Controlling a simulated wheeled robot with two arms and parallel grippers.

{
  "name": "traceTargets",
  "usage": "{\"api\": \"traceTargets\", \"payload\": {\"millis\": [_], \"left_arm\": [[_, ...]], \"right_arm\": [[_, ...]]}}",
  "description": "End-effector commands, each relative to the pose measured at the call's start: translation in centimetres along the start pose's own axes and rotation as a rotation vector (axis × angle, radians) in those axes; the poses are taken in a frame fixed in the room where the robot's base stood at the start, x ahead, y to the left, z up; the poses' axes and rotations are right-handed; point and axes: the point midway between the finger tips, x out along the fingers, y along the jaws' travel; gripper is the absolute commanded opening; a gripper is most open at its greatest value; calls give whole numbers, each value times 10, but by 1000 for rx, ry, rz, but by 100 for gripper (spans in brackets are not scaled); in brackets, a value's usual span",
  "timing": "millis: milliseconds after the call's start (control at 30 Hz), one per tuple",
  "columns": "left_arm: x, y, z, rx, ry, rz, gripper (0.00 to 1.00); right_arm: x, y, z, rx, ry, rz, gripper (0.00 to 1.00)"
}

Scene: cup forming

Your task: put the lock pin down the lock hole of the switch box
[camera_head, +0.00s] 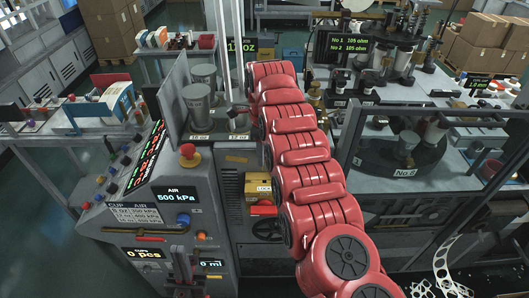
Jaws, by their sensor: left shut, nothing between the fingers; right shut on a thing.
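My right arm reaches from the bottom right up to the back. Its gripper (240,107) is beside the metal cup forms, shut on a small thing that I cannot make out. A yellow box labelled LOCK (258,187), which looks like the switch box, is on the machine front, left of my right arm. A red part (263,210) is just below it. The gripper is above and behind this box, apart from it. I cannot make out the lock hole or clearly identify the lock pin. My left gripper is not in view.
A grey control console (165,200) with a red stop button (188,152) stands at the left. Two metal cup forms (197,105) stand behind it. A round dark turntable (400,155) is at the right. My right arm runs close past the LOCK box.

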Motion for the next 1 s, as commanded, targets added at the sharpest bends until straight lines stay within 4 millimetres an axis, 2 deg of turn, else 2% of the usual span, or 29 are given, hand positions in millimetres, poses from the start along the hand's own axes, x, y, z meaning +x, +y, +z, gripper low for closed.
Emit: {"api": "traceTargets", "payload": {"millis": [367,833,1000], "left_arm": [[-12,1,2,0,0,0,0],[-12,1,2,0,0,0,0],[-22,1,4,0,0,0,0]], "right_arm": [[22,0,0,-2,1,1,0],[46,0,-1,-1,1,1,0],[58,0,0,-1,0,-1,0]]}}
